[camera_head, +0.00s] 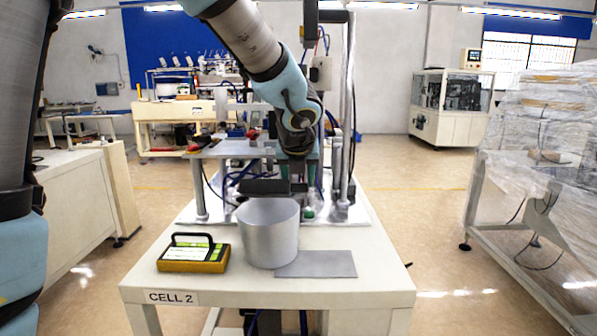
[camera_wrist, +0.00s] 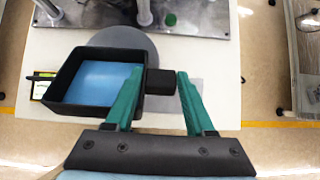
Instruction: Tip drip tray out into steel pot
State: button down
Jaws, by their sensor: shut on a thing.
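The drip tray is a black square tray (camera_wrist: 66,92) with a blue inside; I cannot tell whether the blue is liquid. My gripper (camera_wrist: 160,82) has its green fingers on either side of the tray's black handle block and is shut on it. In the head view the dark tray (camera_head: 262,187) is seen edge-on, looks about level and is above the steel pot (camera_head: 268,236). The pot is a grey open cylinder standing upright on the table. In the wrist view the tray hides much of the pot, whose grey round (camera_wrist: 140,44) shows behind it.
A yellow-and-black handled case (camera_head: 193,256) lies left of the pot on the white table (camera_head: 240,292). A flat grey plate (camera_head: 316,264) lies right of it. Behind stands a metal fixture (camera_head: 344,206) with posts and cables. The table's front right is clear.

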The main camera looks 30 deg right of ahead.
jog(key=shift+w+d+r+g+y+p, duration=0.1)
jog(key=shift+w+g+y+p, duration=0.4)
jog(key=shift+p, duration=2.8)
jog(key=shift+s+d+r+g+y+p, duration=0.2)
jog(key=shift+g+p, duration=0.55)
jog(key=shift+p, duration=2.6)
jog(key=shift+w+d+r+g+y+p, duration=0.1)
jog(key=shift+w+g+y+p, duration=0.45)
jog(key=shift+p, duration=2.75)
jog(key=shift+f+g, duration=0.25)
jog(key=shift+g, duration=0.05)
jog(key=shift+w+d+g+b, duration=0.1)
jog(key=shift+w+g+b, duration=0.1)
jog(key=shift+g+b, duration=0.1)
jog(key=shift+w+d+r+g+y, duration=0.15)
jog(key=shift+g+y, duration=0.2)
jog(key=shift+g, duration=0.15)
jog(key=shift+w+d+r+g+y, duration=0.15)
jog(key=shift+g+y, duration=0.15)
jog(key=shift+g, duration=0.2)
